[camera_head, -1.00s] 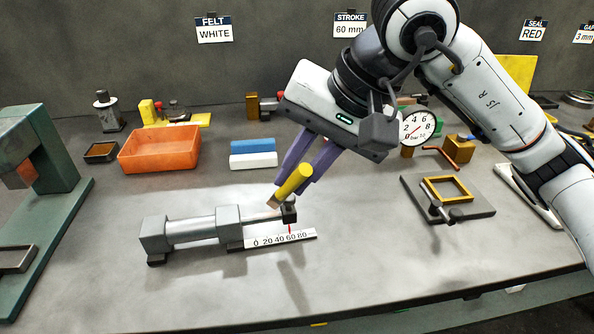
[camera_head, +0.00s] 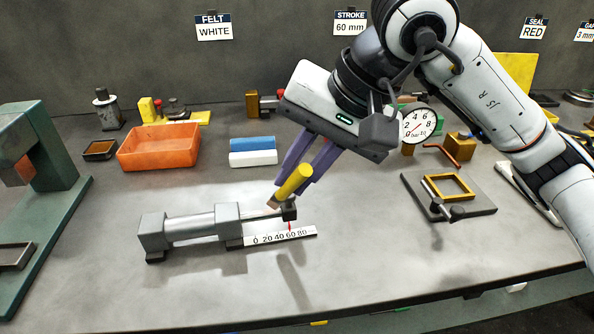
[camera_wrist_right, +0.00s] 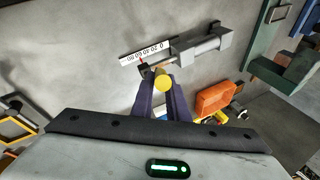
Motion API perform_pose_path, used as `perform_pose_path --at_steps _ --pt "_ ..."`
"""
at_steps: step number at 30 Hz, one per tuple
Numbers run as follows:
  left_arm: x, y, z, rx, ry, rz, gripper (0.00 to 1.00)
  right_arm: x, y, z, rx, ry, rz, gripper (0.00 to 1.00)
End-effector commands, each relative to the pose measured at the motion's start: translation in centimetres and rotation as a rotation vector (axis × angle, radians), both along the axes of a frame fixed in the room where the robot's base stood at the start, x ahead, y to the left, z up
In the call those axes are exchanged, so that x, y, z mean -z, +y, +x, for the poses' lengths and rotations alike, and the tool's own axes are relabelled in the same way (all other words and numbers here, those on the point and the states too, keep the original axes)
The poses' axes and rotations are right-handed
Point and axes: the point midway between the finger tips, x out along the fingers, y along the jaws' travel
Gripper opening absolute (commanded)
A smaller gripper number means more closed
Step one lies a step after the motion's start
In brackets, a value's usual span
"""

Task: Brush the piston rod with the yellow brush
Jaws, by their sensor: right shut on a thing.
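The yellow brush (camera_head: 294,182) is held tilted in my right gripper (camera_head: 290,186), which is shut on its handle. Its pale tip points down and left, at the thin piston rod (camera_head: 258,215) near the dark end block (camera_head: 289,210). I cannot tell whether the bristles touch the rod. The grey cylinder (camera_head: 190,227) lies on the bench to the left, with the rod out to the right. In the right wrist view the brush (camera_wrist_right: 163,80) shows end-on between the fingers, covering part of the rod. My left gripper is not in view.
A white scale (camera_head: 280,237) lies in front of the rod. An orange bin (camera_head: 158,149), a blue block (camera_head: 252,144) and a white block (camera_head: 253,159) stand behind. A green press (camera_head: 45,190) is at left, a plate with a yellow frame (camera_head: 448,188) at right. The front bench is clear.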

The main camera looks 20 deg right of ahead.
Motion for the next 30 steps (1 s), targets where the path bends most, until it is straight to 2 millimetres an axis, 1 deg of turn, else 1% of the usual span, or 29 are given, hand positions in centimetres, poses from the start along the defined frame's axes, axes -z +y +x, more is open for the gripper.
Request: perform_pose_path --at_steps 15,18,30 --pt "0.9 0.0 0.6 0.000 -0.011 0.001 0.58 1.1 0.0 0.0 0.000 0.000 0.000 0.00" --pt "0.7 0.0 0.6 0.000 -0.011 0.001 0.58 1.0 0.1 0.0 0.000 0.000 0.000 0.00" --pt "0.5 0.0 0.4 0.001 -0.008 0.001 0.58 0.7 2.4 0.5 0.000 -0.001 0.001 0.00"
